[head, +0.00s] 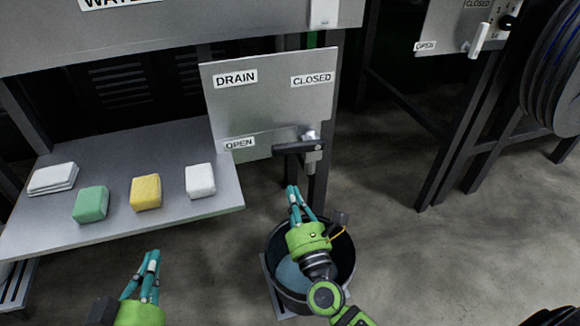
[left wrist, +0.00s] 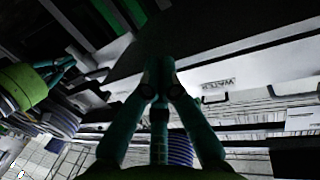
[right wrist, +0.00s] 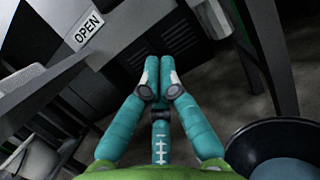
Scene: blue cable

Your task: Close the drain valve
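The drain valve (head: 311,150) is a silver fitting with a dark bar handle (head: 292,148). It sits at the lower right of a grey panel (head: 265,105) marked DRAIN, CLOSED and OPEN. The handle lies nearly level and points left, toward the OPEN label (head: 239,144). My right gripper (head: 293,188) is below the handle and above the bucket, apart from the valve. Its fingertips meet in the right wrist view (right wrist: 159,75), with nothing between them. My left gripper (head: 153,255) is at the lower left, in front of the shelf. Its fingertips also meet, empty, in the left wrist view (left wrist: 160,75).
A black bucket (head: 345,262) with bluish liquid stands under the valve. A grey shelf (head: 120,222) at left holds a green block (head: 91,204), a yellow block (head: 146,192) and white pieces. Another valve panel and a hose reel (head: 552,90) are at right. Floor between is clear.

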